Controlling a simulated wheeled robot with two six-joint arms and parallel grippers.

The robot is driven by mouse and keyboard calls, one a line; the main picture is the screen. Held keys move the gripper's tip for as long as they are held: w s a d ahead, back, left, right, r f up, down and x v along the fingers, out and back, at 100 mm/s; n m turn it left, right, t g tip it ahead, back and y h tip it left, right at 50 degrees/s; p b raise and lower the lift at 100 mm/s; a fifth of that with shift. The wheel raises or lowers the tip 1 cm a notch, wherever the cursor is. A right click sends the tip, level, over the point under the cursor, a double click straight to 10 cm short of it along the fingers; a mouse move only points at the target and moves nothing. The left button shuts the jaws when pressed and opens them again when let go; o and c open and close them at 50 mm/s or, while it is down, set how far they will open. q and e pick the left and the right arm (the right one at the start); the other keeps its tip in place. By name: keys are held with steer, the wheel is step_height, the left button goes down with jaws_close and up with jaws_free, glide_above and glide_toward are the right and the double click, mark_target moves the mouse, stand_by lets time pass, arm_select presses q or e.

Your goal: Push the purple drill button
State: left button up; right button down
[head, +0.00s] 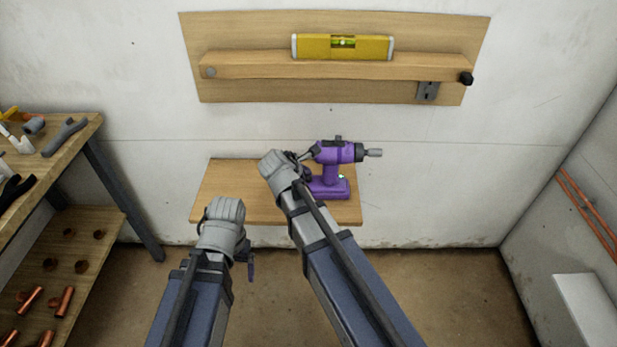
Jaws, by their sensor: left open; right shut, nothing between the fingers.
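A purple drill (331,168) stands upright on a small wooden shelf (222,187), its chuck pointing right. A small pale green spot shows low on the right side of its handle; I cannot tell if it is the button. My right gripper (306,155) is shut and empty, with its tips at the rear left of the drill body; I cannot tell if they touch it. My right wrist and arm hide part of the drill's left side and base. My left gripper (249,264) is open in front of the shelf, away from the drill, its fingers partly hidden.
A wooden wall board with a ledge (240,67) holds a yellow spirit level (372,47) above the drill. A workbench (78,139) with tools and copper fittings stands at left. Copper pipes (590,216) run along the right wall. Floor to the right is clear.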

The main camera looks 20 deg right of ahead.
steer(key=shift+f, duration=0.1)
steer(key=shift+f+b, duration=0.35)
steer(key=shift+b, duration=0.15)
steer(key=shift+r+p, duration=0.45)
steer(key=shift+p, duration=0.05)
steer(key=shift+r, duration=0.1)
step_height(320, 180, up, 6)
steer(key=p, duration=0.6)
stand_by(0.3)
